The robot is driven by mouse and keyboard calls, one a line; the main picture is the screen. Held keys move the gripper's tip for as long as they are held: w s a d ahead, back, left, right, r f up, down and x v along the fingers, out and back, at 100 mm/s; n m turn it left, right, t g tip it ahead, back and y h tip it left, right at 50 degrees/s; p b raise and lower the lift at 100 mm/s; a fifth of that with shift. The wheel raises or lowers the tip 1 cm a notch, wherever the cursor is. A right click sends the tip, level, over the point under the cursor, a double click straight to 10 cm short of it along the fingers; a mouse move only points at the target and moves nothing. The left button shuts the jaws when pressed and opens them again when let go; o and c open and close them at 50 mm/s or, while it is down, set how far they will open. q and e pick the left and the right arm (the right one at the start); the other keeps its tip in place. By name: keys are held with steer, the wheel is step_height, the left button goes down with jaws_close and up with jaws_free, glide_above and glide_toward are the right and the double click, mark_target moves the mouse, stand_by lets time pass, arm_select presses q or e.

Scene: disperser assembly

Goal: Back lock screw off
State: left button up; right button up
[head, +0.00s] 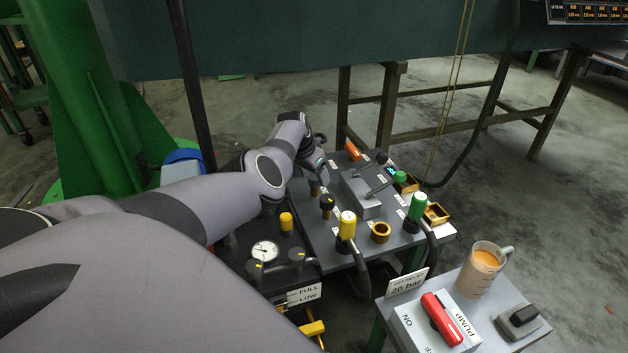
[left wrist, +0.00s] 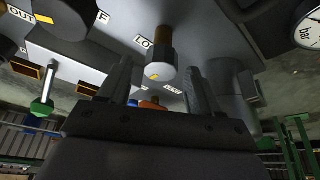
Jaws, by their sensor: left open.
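The lock screw (left wrist: 160,65) shows in the left wrist view as a dark knob with a yellow mark and a brownish stem, beside a partly covered label starting "LO". My left gripper (left wrist: 160,88) is open, with one finger on each side of the knob in that view. Gaps show between the knob and both fingers; I cannot tell the depth between them. In the head view my left gripper (head: 316,160) is over the left rear of the grey panel (head: 330,240), and my arm hides part of that area. I cannot single out the lock screw there. My right gripper is not in view.
Yellow-marked knobs (head: 327,204), a yellow-capped valve (head: 347,225), a green-capped valve (head: 417,206) and a brass ring (head: 380,232) stand on the panel. A gauge (head: 265,251) is at left. A pump switch box (head: 435,322) and mug (head: 483,270) are at front right.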

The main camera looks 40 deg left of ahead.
arm_select(q)
steer(key=shift+f, duration=0.15)
steer(key=shift+c, duration=0.3)
steer(key=c, duration=1)
